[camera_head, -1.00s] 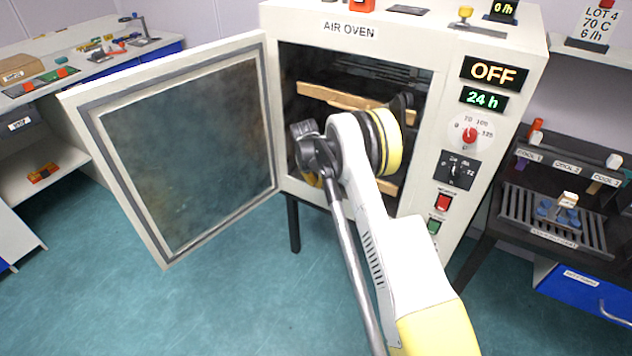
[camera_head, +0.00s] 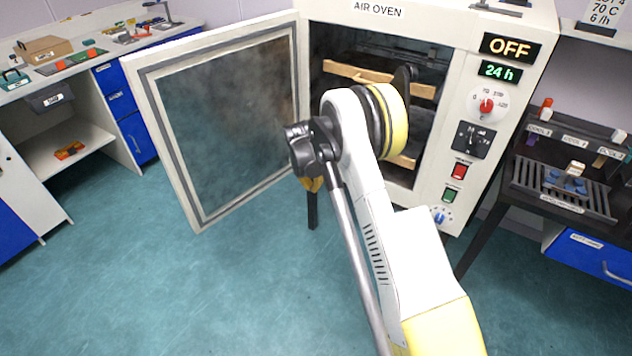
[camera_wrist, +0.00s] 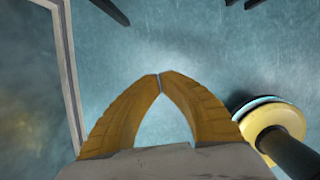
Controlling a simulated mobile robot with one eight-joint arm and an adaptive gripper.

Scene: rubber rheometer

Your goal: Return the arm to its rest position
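My arm reaches up from the bottom right of the head view toward the front of the air oven (camera_head: 378,12). My gripper (camera_wrist: 160,76) shows in the wrist view with its two yellow fingers meeting at the tips, and nothing shows between them. In the head view the gripper is mostly hidden behind my wrist; a bit of yellow finger shows below it. It points down over the blue-green floor, outside the oven. The oven door (camera_head: 218,122) stands wide open to the left of my arm, and its edge also shows in the wrist view (camera_wrist: 72,75).
The oven display reads OFF and 24 h. Wooden-looking bars (camera_head: 355,74) show inside the oven. A black cooling rack stand (camera_head: 520,185) is at the right. A white bench with a shelf (camera_head: 70,155) stands at the left. The floor in front is clear.

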